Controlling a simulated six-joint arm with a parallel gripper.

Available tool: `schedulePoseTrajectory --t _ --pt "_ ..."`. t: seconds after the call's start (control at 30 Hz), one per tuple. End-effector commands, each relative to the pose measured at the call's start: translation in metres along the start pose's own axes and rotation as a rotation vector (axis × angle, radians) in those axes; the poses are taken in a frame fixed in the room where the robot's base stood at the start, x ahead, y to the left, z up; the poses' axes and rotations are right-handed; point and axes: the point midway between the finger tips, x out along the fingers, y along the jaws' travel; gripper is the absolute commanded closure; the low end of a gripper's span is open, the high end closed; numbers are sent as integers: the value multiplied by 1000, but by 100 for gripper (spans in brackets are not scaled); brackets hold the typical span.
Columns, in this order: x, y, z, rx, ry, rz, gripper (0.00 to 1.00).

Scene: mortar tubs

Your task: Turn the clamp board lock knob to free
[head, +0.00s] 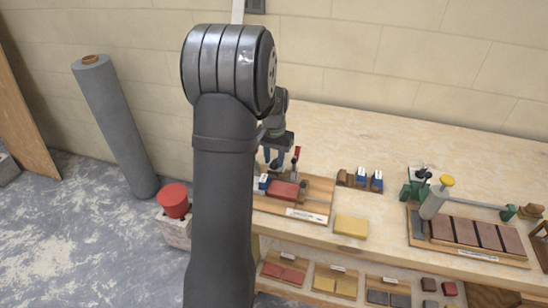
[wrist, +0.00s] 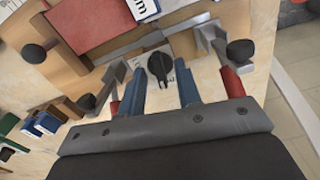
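The clamp board (head: 318,197) is a wooden board on the left part of the bench, holding a red block (head: 284,190). Its lock knob is black, with a bar-shaped grip (wrist: 160,67), on a pale plate with small dark marks too blurred to read. My gripper (wrist: 162,76) is open, with its blue fingers apart on either side of the knob in the wrist view. I cannot tell whether they touch it. In the head view my gripper (head: 275,163) points down over the back of the board, and the knob is not clearly visible there.
Red clamp levers stand close on both sides of my fingers, one at the right (wrist: 232,82). A black ball end (wrist: 241,51) is close by. Blue-topped blocks (head: 362,177) and a yellow block (head: 350,226) lie right of the board. The bench behind is clear.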

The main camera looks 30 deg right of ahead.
Motion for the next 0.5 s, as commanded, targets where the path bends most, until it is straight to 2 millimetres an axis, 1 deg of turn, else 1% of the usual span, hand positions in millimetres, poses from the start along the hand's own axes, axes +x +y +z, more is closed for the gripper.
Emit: schedulePoseTrajectory --t 0.07,0.23,0.4,0.5 --pt "0 0 0 0 0 0 69" --pt "0 0 0 0 0 0 100" --pt "-1 0 0 -5 0 0 100" --pt "-1 0 0 -45 0 0 100"
